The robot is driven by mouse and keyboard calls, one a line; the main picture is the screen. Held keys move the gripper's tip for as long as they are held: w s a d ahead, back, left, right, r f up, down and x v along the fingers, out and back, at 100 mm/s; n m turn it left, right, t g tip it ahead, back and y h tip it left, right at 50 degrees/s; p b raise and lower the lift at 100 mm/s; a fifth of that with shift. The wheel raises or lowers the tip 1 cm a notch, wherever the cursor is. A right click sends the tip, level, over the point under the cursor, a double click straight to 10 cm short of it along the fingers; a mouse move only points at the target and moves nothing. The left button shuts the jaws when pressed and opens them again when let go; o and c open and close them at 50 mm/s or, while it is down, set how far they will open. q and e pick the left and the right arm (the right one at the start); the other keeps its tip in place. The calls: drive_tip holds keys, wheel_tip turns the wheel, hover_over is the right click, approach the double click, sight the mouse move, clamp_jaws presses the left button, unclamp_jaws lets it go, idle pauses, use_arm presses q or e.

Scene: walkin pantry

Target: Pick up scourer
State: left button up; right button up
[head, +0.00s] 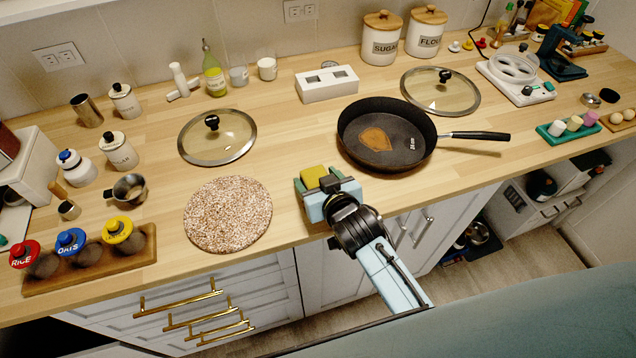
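The scourer, a small yellow block (313,177) with green showing around it, is at the front edge of the wooden counter, between the round speckled board and the frying pan. My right gripper (328,185) is right at it, coming from the front edge. Its dark fingertips overlap the scourer's near right side in the picture. The fingers and the light blue gripper body hide part of the scourer, so I cannot tell whether they are closed on it or only around it. My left gripper is not in view.
A black frying pan (386,152) is to the right, its handle pointing right. A round speckled board (228,214) lies to the left. Glass lids (217,151) and (440,104) and a white box (327,91) stand behind. Bare counter lies left of the pan.

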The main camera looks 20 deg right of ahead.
drive_tip(key=c, duration=0.7)
drive_tip(key=shift+r, duration=0.1)
wheel_tip(320, 180, up, 10)
drive_tip(key=shift+f+p, duration=0.1)
drive_tip(key=shift+p, duration=0.7)
